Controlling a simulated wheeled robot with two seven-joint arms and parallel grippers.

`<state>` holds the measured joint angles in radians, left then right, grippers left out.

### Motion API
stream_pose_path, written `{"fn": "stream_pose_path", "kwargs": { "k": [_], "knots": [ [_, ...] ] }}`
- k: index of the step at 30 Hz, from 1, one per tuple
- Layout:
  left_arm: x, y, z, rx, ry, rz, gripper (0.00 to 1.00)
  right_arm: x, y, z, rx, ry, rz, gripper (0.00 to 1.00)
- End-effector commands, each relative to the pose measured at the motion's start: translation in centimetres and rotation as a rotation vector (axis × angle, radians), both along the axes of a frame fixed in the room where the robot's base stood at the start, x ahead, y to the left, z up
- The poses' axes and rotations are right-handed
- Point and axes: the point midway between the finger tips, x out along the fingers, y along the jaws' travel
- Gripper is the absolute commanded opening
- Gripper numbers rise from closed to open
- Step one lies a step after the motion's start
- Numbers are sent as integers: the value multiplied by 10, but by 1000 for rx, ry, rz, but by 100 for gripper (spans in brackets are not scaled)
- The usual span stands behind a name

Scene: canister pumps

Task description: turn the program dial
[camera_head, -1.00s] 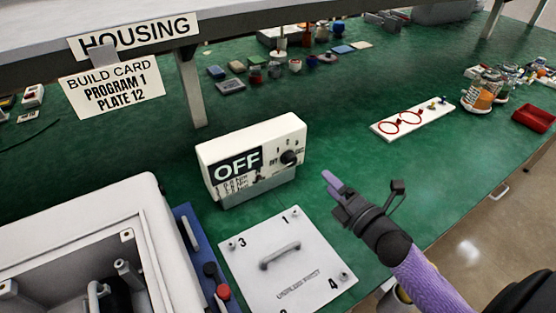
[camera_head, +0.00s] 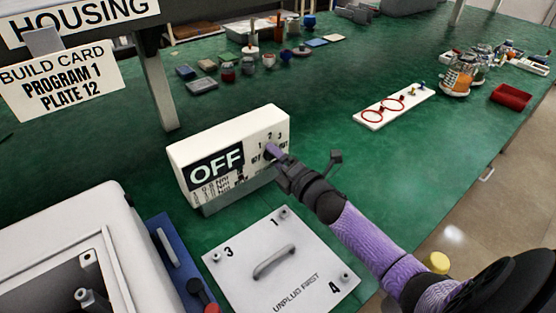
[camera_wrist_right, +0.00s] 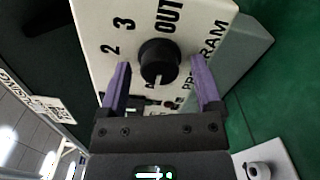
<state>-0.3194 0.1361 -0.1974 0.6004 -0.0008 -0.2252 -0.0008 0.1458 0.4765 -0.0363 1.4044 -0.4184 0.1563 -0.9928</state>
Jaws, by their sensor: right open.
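The program box (camera_head: 228,160) is a white unit with a black "OFF" display on its front. Its black program dial (camera_wrist_right: 158,62) shows in the right wrist view, with the marks 2, 3 and "OUT" around it. In the head view the dial is mostly hidden by my right gripper (camera_head: 274,153). In the right wrist view my right gripper (camera_wrist_right: 160,88) is open, its two purple fingers on either side of the dial. I cannot tell whether they touch it. My left gripper is not in view.
A build card (camera_head: 62,83) reads "PROGRAM 1 PLATE 12". A white plate (camera_head: 240,268) with a handle, marked "UNPLUG FIRST", lies in front of the box. A white housing (camera_head: 60,240) stands at the left.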

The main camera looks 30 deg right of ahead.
Motion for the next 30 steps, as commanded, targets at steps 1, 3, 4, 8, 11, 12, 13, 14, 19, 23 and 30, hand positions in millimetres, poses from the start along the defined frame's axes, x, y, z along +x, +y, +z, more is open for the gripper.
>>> {"fn": "stream_pose_path", "kwargs": {
  "k": [1, 3, 4, 8, 11, 12, 13, 14, 19, 23, 30],
  "knots": [
    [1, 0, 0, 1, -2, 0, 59, 0, 0, 0, 0, 0, 0, 83],
    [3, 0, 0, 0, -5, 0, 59, 0, 0, 0, 0, 0, 0, 74],
    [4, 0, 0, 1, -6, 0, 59, 0, 0, 0, 0, 0, 0, 68],
    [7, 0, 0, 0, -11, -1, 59, 0, 0, 0, 0, 0, 0, 41],
    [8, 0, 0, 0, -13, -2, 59, 0, 0, 0, 0, 0, 0, 19],
    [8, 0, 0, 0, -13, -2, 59, 0, 0, 0, 0, 0, 0, 11],
    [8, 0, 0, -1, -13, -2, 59, 0, 0, 0, 0, 0, 0, 5],
    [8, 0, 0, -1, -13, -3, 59, -1, 0, 0, 0, 0, 0, 0],
    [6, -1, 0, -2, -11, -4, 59, -1, 0, 0, 4, 0, 0, 0],
    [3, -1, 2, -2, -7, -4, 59, -1, 0, 0, 31, 3, 1, 0],
    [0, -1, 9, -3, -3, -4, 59, 0, 0, 1, 168, 14, 0, 0]
  ]
}}
